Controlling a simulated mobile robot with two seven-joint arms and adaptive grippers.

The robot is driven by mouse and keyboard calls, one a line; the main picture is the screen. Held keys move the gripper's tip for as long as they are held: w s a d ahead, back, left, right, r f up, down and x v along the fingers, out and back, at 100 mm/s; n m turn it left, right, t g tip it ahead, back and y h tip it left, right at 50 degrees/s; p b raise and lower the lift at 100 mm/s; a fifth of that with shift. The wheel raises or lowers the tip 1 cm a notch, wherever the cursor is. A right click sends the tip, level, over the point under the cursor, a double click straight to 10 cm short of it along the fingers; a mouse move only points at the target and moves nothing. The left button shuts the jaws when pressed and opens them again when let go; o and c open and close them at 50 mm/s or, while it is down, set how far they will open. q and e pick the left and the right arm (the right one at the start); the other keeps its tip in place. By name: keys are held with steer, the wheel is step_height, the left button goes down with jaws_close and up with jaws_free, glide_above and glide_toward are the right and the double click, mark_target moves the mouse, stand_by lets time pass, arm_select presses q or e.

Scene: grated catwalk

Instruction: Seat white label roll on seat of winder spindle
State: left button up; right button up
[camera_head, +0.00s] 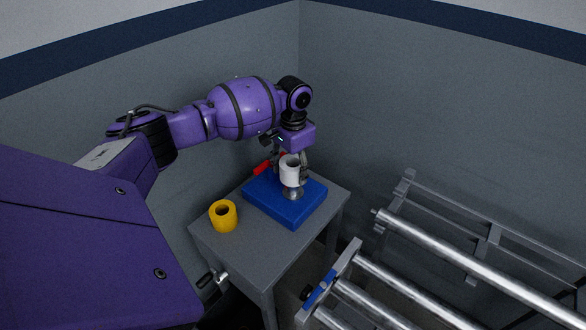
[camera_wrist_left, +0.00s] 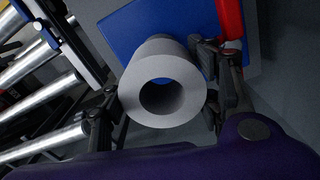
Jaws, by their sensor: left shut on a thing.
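The white label roll (camera_head: 289,172) is upright in the grip of my left gripper (camera_head: 290,170), above the winder's blue base (camera_head: 257,204). The grey metal seat (camera_head: 293,194) of the spindle shows just below the roll; I cannot tell whether they touch. In the left wrist view the roll (camera_wrist_left: 139,88) is seen from above with its hole dark, and no spindle tip can be made out in it. The fingers of my left gripper (camera_wrist_left: 163,100) are on either side of the roll. My right gripper is not in view.
A yellow roll (camera_head: 223,222) stands on the grey table (camera_head: 235,252), left of the blue base. A red part (camera_head: 262,167) is behind the base; it shows in the left wrist view (camera_wrist_left: 230,18). A roller frame with metal rollers (camera_head: 470,272) stands to the right. Walls close off the back.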

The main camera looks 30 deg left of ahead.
arm_select(q)
steer(key=shift+f, duration=0.1)
stand_by(0.4)
steer(key=shift+f+b, duration=0.45)
steer(key=shift+f, duration=2.45)
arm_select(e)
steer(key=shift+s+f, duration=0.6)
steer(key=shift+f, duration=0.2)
arm_select(q)
steer(key=o, duration=1.3)
steer(key=shift+o, duration=0.5)
steer(key=o, duration=0.3)
steer(key=shift+w+a+r, duration=0.1)
steer(key=shift+r, duration=0.1)
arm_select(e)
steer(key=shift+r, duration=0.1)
